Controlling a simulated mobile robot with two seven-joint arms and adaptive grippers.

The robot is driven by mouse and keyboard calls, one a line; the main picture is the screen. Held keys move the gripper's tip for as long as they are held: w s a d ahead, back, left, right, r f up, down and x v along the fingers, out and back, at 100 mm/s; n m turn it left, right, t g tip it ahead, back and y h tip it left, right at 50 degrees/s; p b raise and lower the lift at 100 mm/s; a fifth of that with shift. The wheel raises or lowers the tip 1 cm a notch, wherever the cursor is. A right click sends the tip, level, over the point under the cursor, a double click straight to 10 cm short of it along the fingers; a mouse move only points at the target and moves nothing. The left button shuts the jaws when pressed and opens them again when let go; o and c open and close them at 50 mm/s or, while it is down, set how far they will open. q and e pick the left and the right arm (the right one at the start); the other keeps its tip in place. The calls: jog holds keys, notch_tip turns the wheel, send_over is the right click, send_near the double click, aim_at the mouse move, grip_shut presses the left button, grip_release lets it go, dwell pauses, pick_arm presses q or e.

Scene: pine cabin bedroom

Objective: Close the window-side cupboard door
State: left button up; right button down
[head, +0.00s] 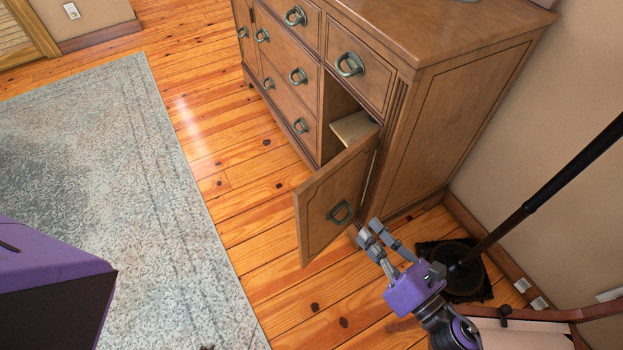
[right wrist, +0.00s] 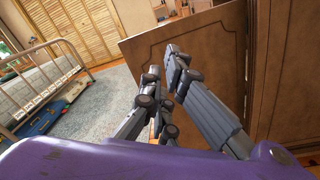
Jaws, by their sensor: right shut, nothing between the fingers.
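The window-side cupboard door (head: 318,205) stands ajar, swung out from the right end of the wooden dresser (head: 450,100). A dark ring handle (head: 340,212) is on its outer face. Through the gap beside it a pale shelf (head: 352,127) shows inside. My right gripper (head: 368,230) is shut and empty, just to the right of the handle, on the door's outer side. In the right wrist view the door (right wrist: 215,42) rises behind the fingers (right wrist: 160,62); I cannot tell whether they touch it.
A black pole (head: 560,178) on a dark base (head: 463,275) stands right of my right gripper, near the wall. A grey rug (head: 120,200) covers the floor at left. Bare planks (head: 240,190) lie between rug and dresser. A metal bed frame (right wrist: 45,85) shows in the right wrist view.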

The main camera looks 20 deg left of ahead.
jog(key=s+n+g+y, duration=0.1)
jog(key=s+n+g, duration=0.1)
jog(key=s+n, duration=0.3)
jog(key=n+g+p, duration=0.1)
jog(key=n+p, duration=0.1)
jog(key=n, duration=0.1)
send_near(300, 202)
jog(key=shift+y, duration=0.3)
jog(key=x, duration=0.5)
jog(key=shift+w+a+f, duration=0.25)
jog(key=shift+w+a, duration=0.25)
jog(key=shift+a, duration=0.25)
pick_arm(q)
jog(key=shift+t, duration=0.3)
jog(key=shift+w+d+r, duration=0.25)
jog(key=shift+w+r, duration=0.3)
jog(key=shift+w, duration=0.3)
jog(key=shift+w+d+r, duration=0.25)
jog(key=shift+w+r, duration=0.3)
jog(key=shift+w, duration=0.25)
pick_arm(e)
jog(key=shift+a, duration=0.1)
